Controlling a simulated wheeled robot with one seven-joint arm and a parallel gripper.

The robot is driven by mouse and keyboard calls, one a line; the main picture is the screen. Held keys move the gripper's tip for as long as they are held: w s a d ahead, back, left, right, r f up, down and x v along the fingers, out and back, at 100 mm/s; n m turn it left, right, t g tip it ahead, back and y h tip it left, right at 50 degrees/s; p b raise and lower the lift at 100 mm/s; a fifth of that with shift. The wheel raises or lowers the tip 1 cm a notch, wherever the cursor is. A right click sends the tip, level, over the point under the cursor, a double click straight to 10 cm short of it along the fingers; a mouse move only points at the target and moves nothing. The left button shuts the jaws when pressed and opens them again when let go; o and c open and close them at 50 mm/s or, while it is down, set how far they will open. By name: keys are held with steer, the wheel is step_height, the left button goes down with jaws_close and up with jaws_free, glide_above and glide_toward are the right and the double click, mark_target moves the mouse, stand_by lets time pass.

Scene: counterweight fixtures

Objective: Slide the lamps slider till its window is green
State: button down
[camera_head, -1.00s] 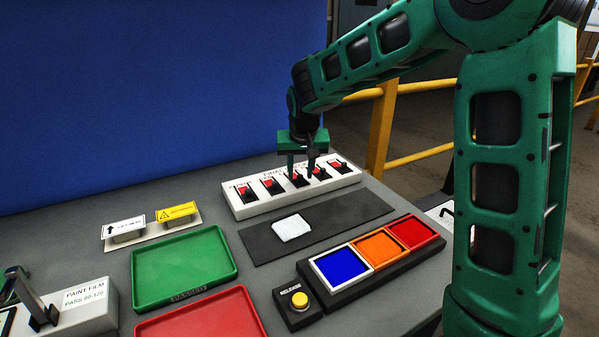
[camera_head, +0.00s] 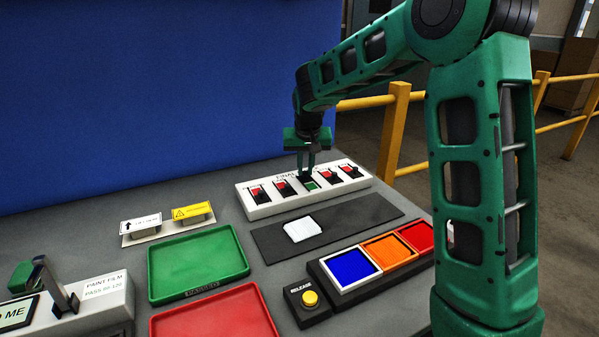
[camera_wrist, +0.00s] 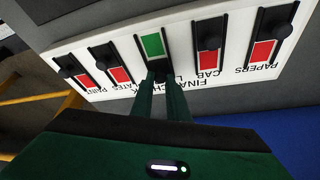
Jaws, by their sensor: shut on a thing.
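The white panel (camera_head: 253,210) marked FINAL CHECK carries a row of several sliders with black knobs. My gripper (camera_head: 306,177) is at the middle slider and is shut on its black knob, at the lettered end of the slot. The middle slider's window (camera_head: 311,186) is green; it also shows green in the wrist view (camera_wrist: 152,45). Its label is mostly hidden behind my fingers, with only an L readable, so this appears to be the lamps slider. The wrist view shows my gripper (camera_wrist: 160,76) upright over that slot. The neighbouring windows, such as the CAB window (camera_wrist: 206,61), are red.
A dark mat (camera_head: 350,221) with a white square piece (camera_head: 302,229) lies in front of the panel. A blue board stands behind.

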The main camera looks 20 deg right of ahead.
steer(key=shift+w+a+r, duration=0.15)
steer(key=shift+w, duration=0.05)
steer(key=c, duration=1.8)
jaws_free()
steer(key=shift+o, duration=0.6)
steer(key=d+v, duration=0.1)
steer(key=v, duration=0.9)
steer(key=shift+a+r, duration=0.2)
steer(key=shift+a, duration=0.25)
steer(key=shift+s, duration=0.1)
